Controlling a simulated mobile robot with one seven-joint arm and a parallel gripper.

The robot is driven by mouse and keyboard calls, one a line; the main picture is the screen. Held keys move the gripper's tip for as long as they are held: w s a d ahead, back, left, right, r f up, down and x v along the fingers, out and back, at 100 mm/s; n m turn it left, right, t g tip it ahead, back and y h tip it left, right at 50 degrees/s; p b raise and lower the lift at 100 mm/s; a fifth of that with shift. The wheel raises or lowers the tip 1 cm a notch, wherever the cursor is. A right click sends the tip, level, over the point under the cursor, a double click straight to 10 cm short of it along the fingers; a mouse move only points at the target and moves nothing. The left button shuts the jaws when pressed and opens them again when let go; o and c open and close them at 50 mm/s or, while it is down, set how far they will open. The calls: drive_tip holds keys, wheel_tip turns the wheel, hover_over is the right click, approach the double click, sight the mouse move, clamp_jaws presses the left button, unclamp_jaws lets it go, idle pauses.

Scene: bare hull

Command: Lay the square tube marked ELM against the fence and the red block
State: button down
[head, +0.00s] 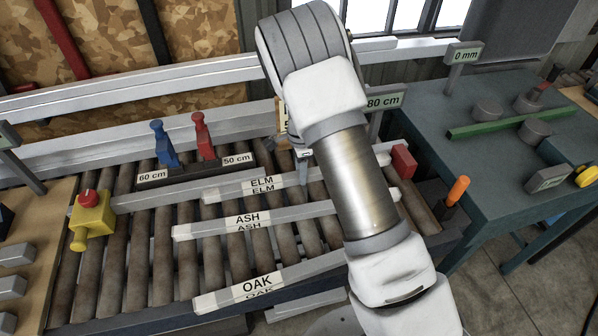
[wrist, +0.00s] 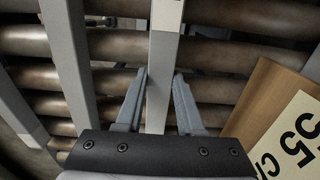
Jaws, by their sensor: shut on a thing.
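The ELM tube (head: 235,191) is a pale grey square bar with a white label, lying lengthwise over the rollers. My gripper (head: 302,158) reaches down to it right of the label, partly hidden by my arm. In the wrist view my gripper (wrist: 162,76) has its fingers on either side of the tube (wrist: 162,60), shut on it. The fence (head: 150,198) appears to be the low grey bar just behind the tube. The red block (head: 403,161) is at the right end of the rollers.
The ASH tube (head: 205,228) and OAK tube (head: 225,298) lie in front, roughly parallel. A dark base with blue (head: 163,146) and red (head: 203,137) clamps stands behind. A yellow stop (head: 91,220) is at left, an orange-handled tool (head: 456,192) at right. A 55 cm sign (wrist: 295,135) stands near my gripper.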

drive_tip(key=shift+w+d, duration=0.2)
drive_tip(key=shift+d, duration=0.35)
drive_tip(key=shift+c, duration=2.2)
unclamp_jaws()
drive_tip(key=shift+s, duration=0.1)
wheel_tip(320, 180, up, 18)
drive_tip(key=shift+f, duration=0.25)
